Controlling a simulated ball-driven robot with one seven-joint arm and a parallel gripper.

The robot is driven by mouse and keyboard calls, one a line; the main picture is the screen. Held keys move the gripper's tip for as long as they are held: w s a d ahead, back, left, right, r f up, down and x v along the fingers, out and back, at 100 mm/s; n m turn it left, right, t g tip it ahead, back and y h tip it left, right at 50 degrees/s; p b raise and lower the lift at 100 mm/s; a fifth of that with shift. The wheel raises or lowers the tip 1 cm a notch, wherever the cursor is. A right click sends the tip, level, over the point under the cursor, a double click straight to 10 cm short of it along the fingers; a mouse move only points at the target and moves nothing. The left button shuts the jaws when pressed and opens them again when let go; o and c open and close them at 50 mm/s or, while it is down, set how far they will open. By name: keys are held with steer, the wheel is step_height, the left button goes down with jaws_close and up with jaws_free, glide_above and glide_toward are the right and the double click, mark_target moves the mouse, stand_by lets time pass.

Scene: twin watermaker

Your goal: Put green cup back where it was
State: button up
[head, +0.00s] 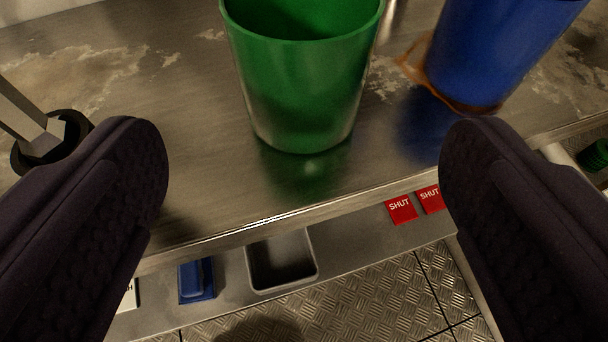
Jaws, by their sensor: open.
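The green cup (304,85) stands upright on a stained metal counter (190,190), near its front edge. Its open rim is partly cut off by the top of the picture. My gripper (304,165) is open and empty, with one dark finger at the left and one at the right. The cup shows between and beyond the fingertips, and neither finger appears to touch it.
A blue cup (495,45) stands right of the green one, beside a brown stain. A dark round fitting (50,142) is at the left. Below the counter edge are red SHUT labels (402,208), a blue block (196,280) and a rectangular recess (281,262).

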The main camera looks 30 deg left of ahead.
steer(key=p+v, duration=0.2)
steer(key=p, duration=0.1)
steer(key=shift+s+d+r, duration=0.1)
steer(key=shift+s+d, duration=0.1)
steer(key=shift+s, duration=0.05)
